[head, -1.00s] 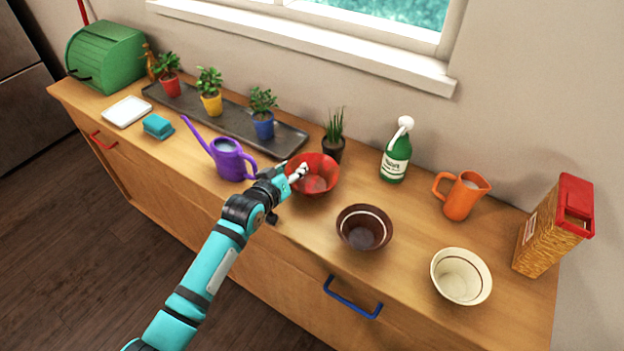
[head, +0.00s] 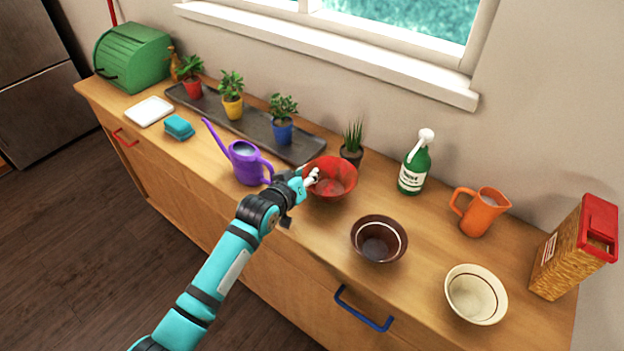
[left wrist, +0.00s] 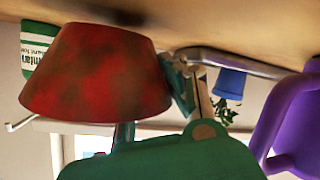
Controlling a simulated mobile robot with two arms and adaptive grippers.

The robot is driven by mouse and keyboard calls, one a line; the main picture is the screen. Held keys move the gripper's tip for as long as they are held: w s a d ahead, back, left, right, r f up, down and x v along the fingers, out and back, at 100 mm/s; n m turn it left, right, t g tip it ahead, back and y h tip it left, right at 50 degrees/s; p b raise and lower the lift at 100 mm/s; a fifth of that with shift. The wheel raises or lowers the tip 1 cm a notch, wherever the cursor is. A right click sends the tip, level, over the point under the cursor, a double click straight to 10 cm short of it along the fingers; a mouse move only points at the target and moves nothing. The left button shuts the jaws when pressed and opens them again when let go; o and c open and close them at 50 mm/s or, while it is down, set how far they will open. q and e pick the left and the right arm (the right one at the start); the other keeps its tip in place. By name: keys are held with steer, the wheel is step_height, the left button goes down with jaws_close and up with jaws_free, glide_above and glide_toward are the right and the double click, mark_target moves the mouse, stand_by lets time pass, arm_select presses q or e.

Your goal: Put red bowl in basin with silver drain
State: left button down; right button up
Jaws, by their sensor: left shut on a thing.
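The red bowl (head: 338,184) stands near the middle of the wooden counter in the head view. My left gripper (head: 311,178) is at its left rim, shut on the bowl's wall. In the left wrist view the bowl (left wrist: 95,75) is large and close, its red outside marked with dark patches, and the gripper (left wrist: 195,92) is at its edge. No basin and no silver drain show in these frames. My right gripper is not in view.
A purple watering can (head: 246,163) stands just left of the bowl, a dark potted plant (head: 352,150) just behind it, and a brown bowl (head: 379,240) to its front right. A cream bowl (head: 475,295), orange pitcher (head: 481,212) and green bottle (head: 414,168) stand further right.

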arm_select(q)
step_height(320, 180, up, 2)
steer(key=shift+r, duration=0.25)
steer(key=s+a+r+n+y+b, duration=0.1)
steer(key=s+a+r+n+y, duration=0.1)
steer(key=s+a, duration=0.6)
steer(key=s+a+r+n+t+y+b, duration=0.1)
steer(key=s+a+r+n+y, duration=0.2)
steer(key=s+a, duration=0.6)
step_height(320, 180, up, 2)
steer(key=shift+s+a+n+t+y, duration=0.2)
steer(key=shift+s+n+t+y, duration=0.1)
steer(key=shift+s+y, duration=0.7)
steer(key=shift+s, duration=0.1)
